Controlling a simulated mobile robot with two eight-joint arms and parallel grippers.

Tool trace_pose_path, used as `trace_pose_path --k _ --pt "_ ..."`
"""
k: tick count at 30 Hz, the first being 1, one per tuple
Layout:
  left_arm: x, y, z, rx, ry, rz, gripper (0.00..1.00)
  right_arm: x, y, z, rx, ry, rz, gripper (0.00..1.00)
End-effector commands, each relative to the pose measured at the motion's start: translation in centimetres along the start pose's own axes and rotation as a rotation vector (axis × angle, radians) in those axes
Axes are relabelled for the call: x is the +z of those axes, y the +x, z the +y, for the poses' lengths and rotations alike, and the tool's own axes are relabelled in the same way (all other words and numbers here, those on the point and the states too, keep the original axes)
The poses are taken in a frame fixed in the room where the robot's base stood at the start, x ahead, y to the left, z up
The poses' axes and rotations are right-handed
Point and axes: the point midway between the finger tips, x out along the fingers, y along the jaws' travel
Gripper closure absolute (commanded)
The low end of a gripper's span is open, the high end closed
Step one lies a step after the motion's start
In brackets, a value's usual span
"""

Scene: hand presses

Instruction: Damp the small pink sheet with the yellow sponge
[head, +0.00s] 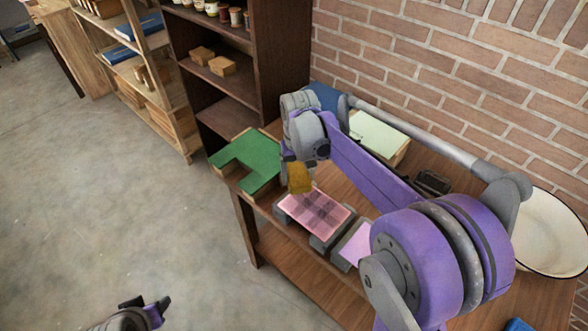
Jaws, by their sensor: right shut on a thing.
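The yellow sponge (299,178) is in my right gripper (298,163), which is shut on it. The gripper points down at the far left end of the table's front part. The sponge is at the back-left edge of a pink sheet with a darker checked pattern (318,212), which lies on a grey bed. I cannot tell if they touch. A second, plain pink piece (357,243) lies to the right, partly hidden by my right arm. My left gripper (146,306) is at the lower left over the floor, away from the table; its fingers look apart.
A green L-shaped board (252,160) lies at the table's left end. A pale green-topped block (378,136) stands behind my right arm. A white basin (550,232) is at the right, with a small black item (432,183) near the arm. Shelves (225,75) stand behind.

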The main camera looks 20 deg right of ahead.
Motion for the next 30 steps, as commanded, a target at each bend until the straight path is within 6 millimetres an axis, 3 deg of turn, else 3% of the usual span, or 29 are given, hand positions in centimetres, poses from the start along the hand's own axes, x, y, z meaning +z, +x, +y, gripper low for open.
trace_pose_path --k 10,30 --pt "-2.0 -1.1 0.0 0.0 0.0 0.023 0.5 -0.8 -3.1 -0.2 0.0 -0.002 0.002 0.76" --pt "-2.0 -1.1 0.0 0.0 0.0 0.023 0.5 -0.8 -3.1 -0.2 0.0 -0.002 0.0 0.76"
